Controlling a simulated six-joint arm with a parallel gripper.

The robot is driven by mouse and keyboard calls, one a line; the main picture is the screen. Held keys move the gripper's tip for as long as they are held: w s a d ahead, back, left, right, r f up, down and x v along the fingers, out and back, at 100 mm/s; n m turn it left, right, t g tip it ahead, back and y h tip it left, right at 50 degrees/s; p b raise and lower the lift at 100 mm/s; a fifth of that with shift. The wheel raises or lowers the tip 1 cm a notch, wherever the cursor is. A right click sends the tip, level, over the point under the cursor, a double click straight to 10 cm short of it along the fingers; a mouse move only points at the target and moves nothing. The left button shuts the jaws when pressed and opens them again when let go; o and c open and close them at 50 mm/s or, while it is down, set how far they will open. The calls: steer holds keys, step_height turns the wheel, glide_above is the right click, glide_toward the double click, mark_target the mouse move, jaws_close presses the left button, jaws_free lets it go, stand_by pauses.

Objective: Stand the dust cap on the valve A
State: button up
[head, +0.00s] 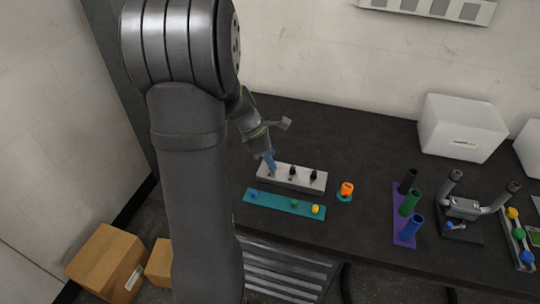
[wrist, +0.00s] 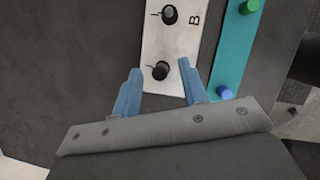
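A pale grey block (head: 280,183) bears a row of dark upright valves. The letter B is beside the upper valve (wrist: 169,15) in the wrist view. The lower valve (wrist: 160,71) has no readable letter; it shows between the fingers and seems to be valve A. A dark round top shows on it; whether this is a dust cap, I cannot tell. My gripper (wrist: 160,68) is open, its blue fingers either side of that valve, with gaps. In the head view my gripper (head: 271,163) hides the block's left end. Blue (head: 254,195), green (head: 294,204) and yellow (head: 316,209) caps stand on a teal strip (head: 274,202).
An orange piece (head: 347,188) on a small teal base stands right of the block. Further right are a purple strip (head: 398,214) with dark, green and blue cylinders and a dark two-armed stand (head: 463,208). A white bin (head: 461,127) is at the back. The table behind the block is clear.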

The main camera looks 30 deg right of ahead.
steer(key=v, duration=1.7)
steer(key=shift+r, duration=0.2)
steer(key=x, duration=1.7)
steer(key=shift+f, duration=0.25)
steer(key=shift+r, duration=0.2)
